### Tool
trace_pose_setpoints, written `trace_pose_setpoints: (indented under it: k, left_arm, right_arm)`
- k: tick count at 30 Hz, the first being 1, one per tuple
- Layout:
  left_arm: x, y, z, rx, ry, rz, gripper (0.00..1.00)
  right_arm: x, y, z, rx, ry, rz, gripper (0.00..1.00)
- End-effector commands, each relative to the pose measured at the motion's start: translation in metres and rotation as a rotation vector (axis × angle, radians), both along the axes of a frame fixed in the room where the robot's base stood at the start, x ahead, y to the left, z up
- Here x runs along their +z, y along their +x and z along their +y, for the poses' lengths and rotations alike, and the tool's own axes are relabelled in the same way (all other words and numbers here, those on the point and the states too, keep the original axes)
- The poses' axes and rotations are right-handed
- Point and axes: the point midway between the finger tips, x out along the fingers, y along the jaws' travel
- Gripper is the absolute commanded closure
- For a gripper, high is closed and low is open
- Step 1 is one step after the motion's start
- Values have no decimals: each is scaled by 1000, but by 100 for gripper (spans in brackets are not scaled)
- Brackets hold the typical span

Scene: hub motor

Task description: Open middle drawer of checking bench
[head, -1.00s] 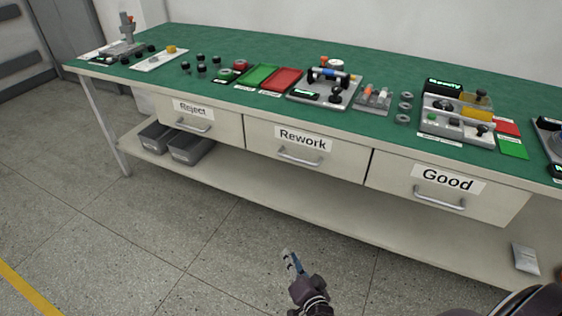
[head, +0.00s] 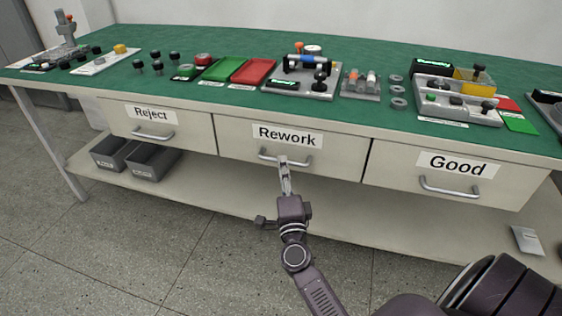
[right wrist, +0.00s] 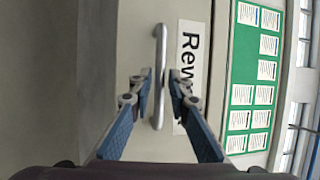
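The middle drawer (head: 340,158) of the checking bench (head: 395,126) is labelled "Rework" and is closed, its front in line with the drawers beside it. Its silver bar handle (head: 300,164) sits below the label. My right gripper (head: 283,161) is at the handle. In the right wrist view, the handle (right wrist: 159,50) runs between the two fingers of my right gripper (right wrist: 160,82). The fingers are apart, one on each side of the bar, with small gaps visible. My left gripper is not in view.
The closed "Reject" drawer (head: 188,132) is to the left and the closed "Good" drawer (head: 400,180) to the right. Grey bins (head: 153,162) stand on the lower shelf (head: 215,192). Fixtures and parts cover the green bench top. The floor in front is clear at left.

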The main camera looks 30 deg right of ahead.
Motion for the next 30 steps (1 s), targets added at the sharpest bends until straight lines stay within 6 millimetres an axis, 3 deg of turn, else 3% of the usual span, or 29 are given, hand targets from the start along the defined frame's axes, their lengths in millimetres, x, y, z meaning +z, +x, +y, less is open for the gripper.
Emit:
trace_pose_setpoints:
  k: [6, 16, 21, 30]
  left_arm:
    - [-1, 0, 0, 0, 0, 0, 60]
    - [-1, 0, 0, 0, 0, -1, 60]
    - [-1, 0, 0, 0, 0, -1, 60]
    - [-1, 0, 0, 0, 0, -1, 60]
  right_arm:
    - [4, 21, -11, 0, -1, 0, 83]
    - [4, 24, -12, 1, -1, 1, 83]
    - [4, 24, -12, 1, -1, 1, 100]
    - [4, 24, -12, 1, -1, 1, 100]
